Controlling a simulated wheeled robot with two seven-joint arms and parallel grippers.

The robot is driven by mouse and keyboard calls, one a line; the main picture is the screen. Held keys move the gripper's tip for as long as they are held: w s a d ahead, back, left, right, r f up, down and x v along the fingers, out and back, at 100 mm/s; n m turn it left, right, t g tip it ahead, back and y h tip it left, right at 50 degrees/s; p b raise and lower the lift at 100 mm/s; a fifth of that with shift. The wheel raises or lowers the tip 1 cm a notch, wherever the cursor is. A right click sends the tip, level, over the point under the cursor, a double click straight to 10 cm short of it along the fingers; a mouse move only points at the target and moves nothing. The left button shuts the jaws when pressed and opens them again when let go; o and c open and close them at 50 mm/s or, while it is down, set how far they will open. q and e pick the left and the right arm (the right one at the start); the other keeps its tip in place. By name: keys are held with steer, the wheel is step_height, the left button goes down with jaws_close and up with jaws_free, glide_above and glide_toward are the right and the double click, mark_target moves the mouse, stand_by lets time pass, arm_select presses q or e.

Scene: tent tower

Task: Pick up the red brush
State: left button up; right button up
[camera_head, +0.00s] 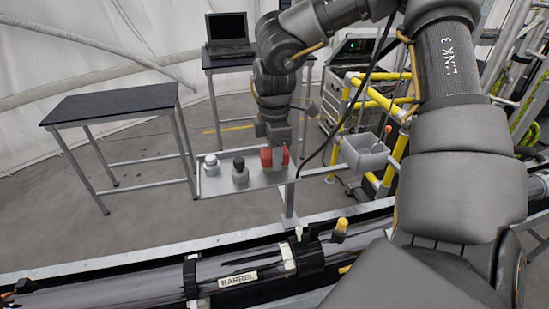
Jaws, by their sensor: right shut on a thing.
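The red brush (266,157) is at the right end of a small grey metal shelf (213,187). My right gripper (275,158) comes down from above and is shut on it. The gripper covers part of the brush, and I cannot tell whether the brush still touches the shelf. My left gripper is not in view.
A black-topped object (240,172) and a white-grey one (211,165) stand left of the brush on the shelf. A grey bin (364,155) hangs to the right by yellow rails. A long barrel (120,291) runs across the front. A dark table (112,103) stands back left.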

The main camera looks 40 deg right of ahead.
steer(key=s+a+r+b, duration=0.8)
steer(key=s+r, duration=0.3)
steer(key=r, duration=0.1)
steer(key=shift+a, duration=0.4)
